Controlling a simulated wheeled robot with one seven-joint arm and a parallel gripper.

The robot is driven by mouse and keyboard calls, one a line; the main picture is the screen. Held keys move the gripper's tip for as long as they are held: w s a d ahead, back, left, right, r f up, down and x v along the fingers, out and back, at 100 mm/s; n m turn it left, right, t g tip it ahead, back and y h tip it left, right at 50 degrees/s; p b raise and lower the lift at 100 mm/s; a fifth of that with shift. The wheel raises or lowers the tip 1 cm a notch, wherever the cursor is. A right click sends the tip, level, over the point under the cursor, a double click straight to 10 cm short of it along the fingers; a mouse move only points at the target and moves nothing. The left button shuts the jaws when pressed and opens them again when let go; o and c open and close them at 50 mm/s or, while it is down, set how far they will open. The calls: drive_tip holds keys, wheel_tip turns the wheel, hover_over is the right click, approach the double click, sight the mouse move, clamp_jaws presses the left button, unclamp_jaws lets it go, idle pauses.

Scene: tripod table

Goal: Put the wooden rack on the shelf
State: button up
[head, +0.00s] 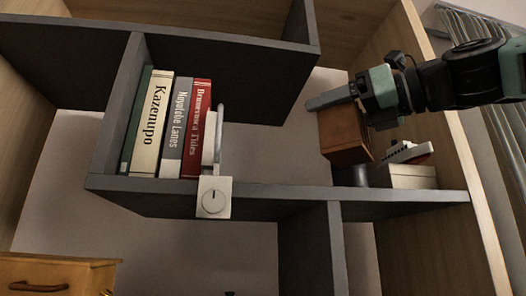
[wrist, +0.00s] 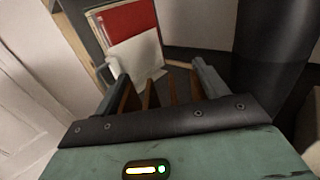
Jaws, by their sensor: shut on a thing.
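The wooden rack (head: 343,136) is a reddish-brown piece in the right part of the head view. My gripper (head: 335,98) is shut on its upper part. In the wrist view, brown slats of the rack (wrist: 152,96) show between the two fingers (wrist: 160,78). The dark grey shelf (head: 270,191) runs across the middle of the head view. The rack appears in its right compartment, above the board. I cannot tell whether it touches anything below. My gripper hides part of the rack's top.
Several upright books (head: 172,125) stand left on the shelf, with a white dial box (head: 214,197) at their right. A dark cylinder (head: 350,176) shows below the rack. A pale box (head: 410,176) with a red-and-white item on top stands to its right. Bare board lies between dial and cylinder.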

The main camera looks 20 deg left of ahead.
drive_tip(key=p+x, duration=0.3)
drive_tip(key=x, duration=0.1)
drive_tip(key=f+p+x, duration=0.1)
drive_tip(key=p+x, duration=0.2)
drive_tip(key=x, duration=0.2)
drive_tip(key=f+p+x, duration=0.1)
drive_tip(key=p+x, duration=0.2)
drive_tip(key=x, duration=0.1)
drive_tip(key=shift+w+a+f, duration=0.25)
drive_tip(key=shift+w+a, duration=0.05)
drive_tip(key=shift+a, duration=0.05)
drive_tip(key=shift+s+f, duration=0.1)
drive_tip(key=shift+f, duration=0.45)
drive_tip(key=shift+f, duration=0.2)
drive_tip(key=o, duration=1.1)
drive_tip(key=shift+o, duration=0.2)
